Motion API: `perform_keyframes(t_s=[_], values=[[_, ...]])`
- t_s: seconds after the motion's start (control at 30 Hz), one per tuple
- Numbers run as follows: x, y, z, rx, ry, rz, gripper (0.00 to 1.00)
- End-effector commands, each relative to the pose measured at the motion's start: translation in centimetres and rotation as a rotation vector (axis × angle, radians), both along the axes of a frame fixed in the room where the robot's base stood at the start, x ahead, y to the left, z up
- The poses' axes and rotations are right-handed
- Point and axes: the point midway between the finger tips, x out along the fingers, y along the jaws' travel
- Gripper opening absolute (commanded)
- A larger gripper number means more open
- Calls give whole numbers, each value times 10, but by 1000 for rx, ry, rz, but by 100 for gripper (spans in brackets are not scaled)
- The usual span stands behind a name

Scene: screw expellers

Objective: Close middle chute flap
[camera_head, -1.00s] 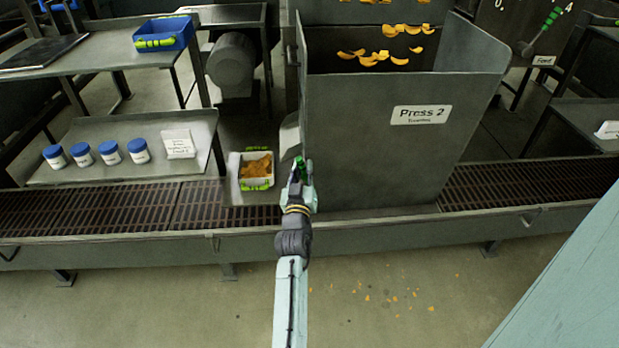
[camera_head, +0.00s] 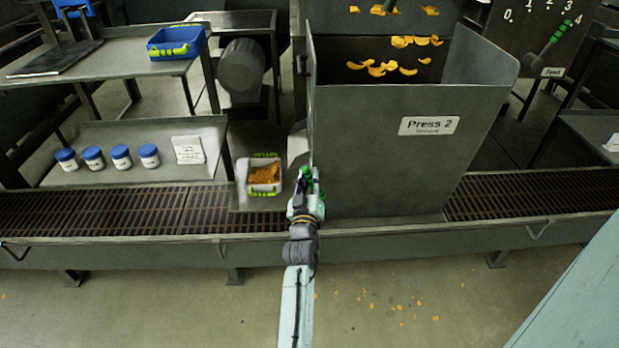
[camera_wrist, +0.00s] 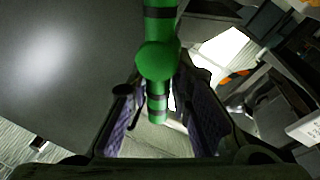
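My gripper (camera_head: 307,184) is at the lower left edge of the Press 2 housing (camera_head: 385,150). In the wrist view, its two purple-padded fingers (camera_wrist: 163,118) stand apart on either side of a green handle (camera_wrist: 157,62) with dark bands. Gaps show beside the handle, so the fingers look open around it. The green handle also shows at the gripper in the head view (camera_head: 308,178). A pale grey plate (camera_head: 298,142), perhaps the chute flap, juts at the housing's left edge just above my gripper. Its hinge and exact angle are hidden.
A white bin (camera_head: 265,176) of orange-brown material with green grips stands just left of my gripper. Several blue-lidded jars (camera_head: 121,157) and a white card (camera_head: 188,149) are on the left shelf. A grated trough (camera_head: 120,210) runs along the front. A Feed lever (camera_head: 556,38) is at upper right.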

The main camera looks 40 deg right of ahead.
Motion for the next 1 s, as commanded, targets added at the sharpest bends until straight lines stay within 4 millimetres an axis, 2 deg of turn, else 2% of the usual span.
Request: perform_keyframes(t_s=[0.03,0.27,0.67,0.77,1.0], values=[[-3,-4,-5,8,7,-8,23],[-2,-2,-4,8,3,-4,38],[-5,4,-4,8,0,1,39],[-16,13,-6,8,1,1,39],[-55,44,-14,7,4,-2,39]])
